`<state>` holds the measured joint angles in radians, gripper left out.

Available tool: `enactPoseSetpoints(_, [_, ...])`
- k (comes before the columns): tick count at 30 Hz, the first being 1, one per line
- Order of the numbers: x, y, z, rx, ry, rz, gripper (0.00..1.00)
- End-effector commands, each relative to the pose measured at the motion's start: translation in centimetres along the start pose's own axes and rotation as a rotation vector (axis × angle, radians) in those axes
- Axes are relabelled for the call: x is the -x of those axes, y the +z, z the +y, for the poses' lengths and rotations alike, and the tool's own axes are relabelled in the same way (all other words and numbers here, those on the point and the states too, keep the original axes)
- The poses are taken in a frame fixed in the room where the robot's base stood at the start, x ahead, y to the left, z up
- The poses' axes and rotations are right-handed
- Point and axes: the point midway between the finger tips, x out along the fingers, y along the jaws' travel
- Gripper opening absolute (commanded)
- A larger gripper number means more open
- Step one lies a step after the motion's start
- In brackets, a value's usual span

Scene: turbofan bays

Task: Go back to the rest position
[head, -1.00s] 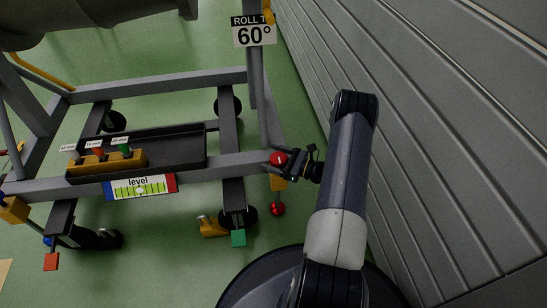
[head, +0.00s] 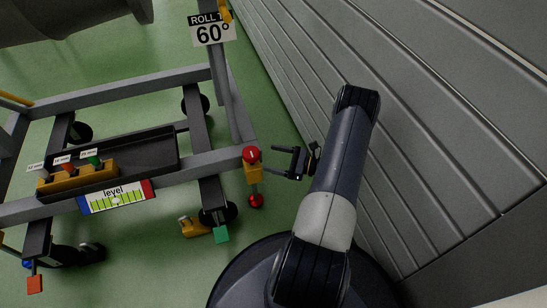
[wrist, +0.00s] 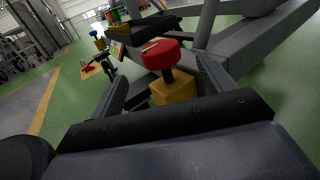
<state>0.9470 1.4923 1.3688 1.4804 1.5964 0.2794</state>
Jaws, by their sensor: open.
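My gripper (head: 275,160) is open and empty in the head view, just right of the cart's near right corner. A red round knob (head: 251,154) on a yellow block (head: 253,173) sits at that corner, apart from the fingers in the head view. In the wrist view the red knob (wrist: 161,54) and its yellow block (wrist: 172,91) show ahead, between the lines of the two spread fingers (wrist: 160,85).
The grey cart (head: 110,180) carries a black tray (head: 150,153) and a level gauge (head: 116,196). A grey ribbed wall (head: 440,130) runs close on the right of my arm.

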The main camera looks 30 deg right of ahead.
Motion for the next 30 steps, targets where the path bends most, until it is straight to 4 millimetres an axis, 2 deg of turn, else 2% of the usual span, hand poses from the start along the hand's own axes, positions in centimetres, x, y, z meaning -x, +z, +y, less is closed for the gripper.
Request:
enactPoseSetpoints(4, [-0.3,0.0,0.0,0.000,0.001,0.000,0.77])
enactPoseSetpoints(8, [-1.6,-0.1,0.0,0.000,0.004,0.000,0.77])
enactPoseSetpoints(18, [-8.0,-0.2,0.1,0.001,0.005,-0.001,0.77])
enactPoseSetpoints(24, [-11.2,-0.1,0.1,0.000,-0.001,-0.001,0.77])
enactPoseSetpoints(30, [-10.9,0.2,-0.1,-0.002,-0.072,-0.003,0.77])
